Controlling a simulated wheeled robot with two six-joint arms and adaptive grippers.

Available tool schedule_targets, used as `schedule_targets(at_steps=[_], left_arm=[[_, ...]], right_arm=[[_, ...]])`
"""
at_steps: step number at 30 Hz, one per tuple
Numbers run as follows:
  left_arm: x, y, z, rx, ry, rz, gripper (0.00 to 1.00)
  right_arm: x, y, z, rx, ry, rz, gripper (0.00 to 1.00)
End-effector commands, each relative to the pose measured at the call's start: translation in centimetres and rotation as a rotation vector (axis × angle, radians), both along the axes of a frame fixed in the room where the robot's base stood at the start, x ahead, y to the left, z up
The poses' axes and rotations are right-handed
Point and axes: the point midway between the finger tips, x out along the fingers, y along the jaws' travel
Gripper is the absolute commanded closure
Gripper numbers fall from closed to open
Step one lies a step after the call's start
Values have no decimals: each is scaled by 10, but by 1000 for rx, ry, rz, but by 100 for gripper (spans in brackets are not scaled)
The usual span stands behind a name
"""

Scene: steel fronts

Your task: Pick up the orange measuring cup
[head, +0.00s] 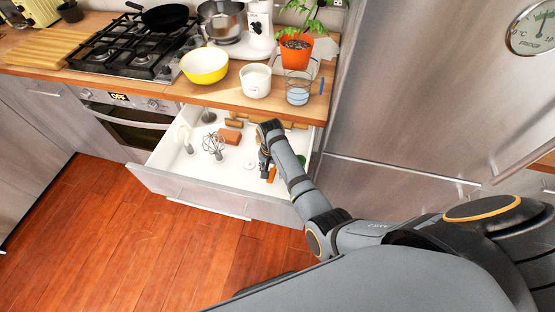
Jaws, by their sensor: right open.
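The open white drawer (166,181) is pulled out below the counter. Inside it, a small orange item (272,174) shows just right of my right gripper (264,170); it looks like the orange measuring cup, but the arm and gripper partly hide it. My right gripper is open and reaches down into the drawer. I cannot tell whether its fingers touch the orange item. My left gripper is not in view.
The drawer also holds a whisk (212,146), a brown block (230,136) and a green item (300,159). On the counter stand a yellow bowl (205,67), a white pot (255,82) and a glass (298,90). The fridge (420,100) bounds the right side.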

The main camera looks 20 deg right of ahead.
Motion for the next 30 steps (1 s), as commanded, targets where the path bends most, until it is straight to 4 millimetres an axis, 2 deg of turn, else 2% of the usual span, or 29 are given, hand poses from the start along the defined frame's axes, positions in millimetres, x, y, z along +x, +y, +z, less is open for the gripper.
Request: schedule_targets(at_steps=[4,11,22,30], left_arm=[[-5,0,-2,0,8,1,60],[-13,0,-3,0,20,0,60],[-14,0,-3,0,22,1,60],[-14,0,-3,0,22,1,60]], right_arm=[[0,0,-17,0,-1,0,49],[0,0,-19,0,-1,-1,49],[0,0,-18,0,-1,-1,99],[0,0,-18,0,-2,-1,100]])
